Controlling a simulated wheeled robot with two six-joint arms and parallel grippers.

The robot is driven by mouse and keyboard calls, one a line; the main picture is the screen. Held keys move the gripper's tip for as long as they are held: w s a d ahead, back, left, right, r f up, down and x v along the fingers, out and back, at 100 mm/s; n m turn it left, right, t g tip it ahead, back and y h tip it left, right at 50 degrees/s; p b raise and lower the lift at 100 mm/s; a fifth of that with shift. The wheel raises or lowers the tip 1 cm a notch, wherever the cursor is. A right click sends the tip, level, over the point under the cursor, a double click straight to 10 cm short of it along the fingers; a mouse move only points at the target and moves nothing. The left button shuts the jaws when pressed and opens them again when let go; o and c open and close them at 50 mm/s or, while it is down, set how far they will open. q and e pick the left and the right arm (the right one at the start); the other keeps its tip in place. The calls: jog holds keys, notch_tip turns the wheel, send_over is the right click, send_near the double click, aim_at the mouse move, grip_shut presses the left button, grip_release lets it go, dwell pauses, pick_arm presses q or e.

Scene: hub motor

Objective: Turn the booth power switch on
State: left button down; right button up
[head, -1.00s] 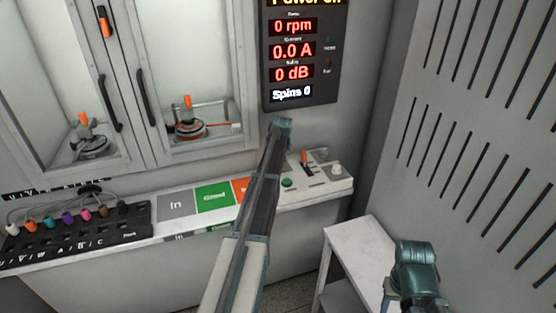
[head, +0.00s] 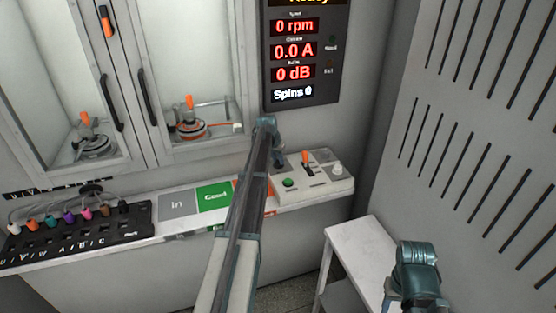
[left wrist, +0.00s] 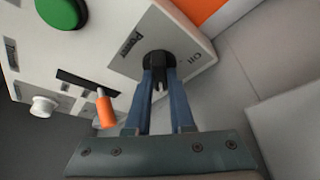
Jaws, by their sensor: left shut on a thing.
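The booth power switch (left wrist: 158,62) is a dark round knob on the pale control box (head: 322,184), beside the printed word "Power". My left gripper (left wrist: 158,82) is shut on this knob, its two blue fingers on either side. In the head view my left gripper (head: 279,160) is at the left end of the control box, and the arm and wrist hide the knob. The display (head: 302,50) above reads "Ready", 0 rpm, 0.0 A, 0 dB and Spins 0.
A green button (left wrist: 61,12), an orange lever (left wrist: 105,108) and a white knob (left wrist: 43,106) share the control box. Left are a green "Good" area (head: 213,196), a dark connector panel (head: 80,238) and a glass-doored booth (head: 205,150). A white stand (head: 352,240) is at right.

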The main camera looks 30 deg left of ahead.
dwell(0.5)
pick_arm(q)
jog(key=c, duration=0.8)
grip_release()
jog(key=shift+r, duration=0.1)
pick_arm(e)
jog(key=shift+r, duration=0.1)
pick_arm(q)
jog(key=p+v, duration=1.2)
jog(key=v, duration=0.1)
jog(key=shift+s+r+p, duration=0.15)
jog(key=shift+r+p, duration=0.1)
jog(key=shift+p, duration=0.15)
pick_arm(e)
notch_tip(320, 180, up, 13)
jog(key=shift+f, duration=0.2)
pick_arm(q)
jog(key=shift+d, duration=0.1)
